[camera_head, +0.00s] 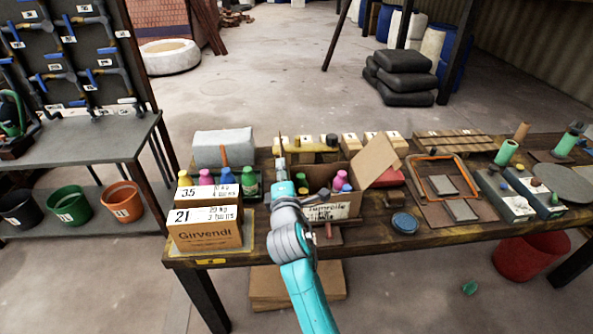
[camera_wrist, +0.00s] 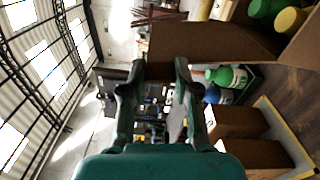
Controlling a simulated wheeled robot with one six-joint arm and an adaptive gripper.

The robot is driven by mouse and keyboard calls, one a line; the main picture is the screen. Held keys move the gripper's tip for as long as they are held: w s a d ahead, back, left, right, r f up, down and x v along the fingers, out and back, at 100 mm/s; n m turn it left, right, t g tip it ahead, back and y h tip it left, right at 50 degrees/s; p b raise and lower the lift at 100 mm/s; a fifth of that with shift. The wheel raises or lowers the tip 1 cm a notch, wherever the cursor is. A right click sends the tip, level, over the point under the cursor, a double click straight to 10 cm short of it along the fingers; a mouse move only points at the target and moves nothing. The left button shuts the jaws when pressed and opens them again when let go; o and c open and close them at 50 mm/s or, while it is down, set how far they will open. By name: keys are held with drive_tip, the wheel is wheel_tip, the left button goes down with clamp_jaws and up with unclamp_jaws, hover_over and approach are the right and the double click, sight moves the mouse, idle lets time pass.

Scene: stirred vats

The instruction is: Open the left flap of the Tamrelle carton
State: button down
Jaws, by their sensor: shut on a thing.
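The Tamrelle carton (camera_head: 343,208) stands on the wooden table with its label facing me and several coloured bottles inside. Its right flap (camera_head: 374,160) stands open, leaning outward to the right. My gripper (camera_head: 281,160) is at the carton's left edge, largely hiding that side in the head view. In the wrist view my gripper (camera_wrist: 160,72) has its fingertips at the end of a brown cardboard panel (camera_wrist: 195,42), which looks like the left flap, and is shut on it. The exact contact and the flap's angle are hard to see.
A Girvendi carton (camera_head: 205,236) with another box and several bottles behind it stands close left of my arm. A blue round lid (camera_head: 404,223) and an orange frame (camera_head: 440,157) lie to the right.

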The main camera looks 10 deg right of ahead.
drive_tip(key=shift+a+f+n, duration=0.3)
drive_tip(key=shift+a+n, duration=0.35)
drive_tip(key=shift+a, duration=0.1)
drive_tip(key=shift+a+f+n, duration=0.3)
drive_tip(key=shift+a+n, duration=0.4)
drive_tip(key=shift+a, duration=0.05)
drive_tip(key=shift+a+f+n, duration=0.3)
drive_tip(key=shift+a+n, duration=0.35)
drive_tip(key=shift+a, duration=0.1)
drive_tip(key=c, duration=0.8)
unclamp_jaws()
drive_tip(key=shift+c, duration=0.2)
drive_tip(key=shift+s, duration=0.1)
drive_tip(key=s, duration=1.1)
drive_tip(key=shift+s, duration=0.4)
drive_tip(key=shift+f, duration=0.1)
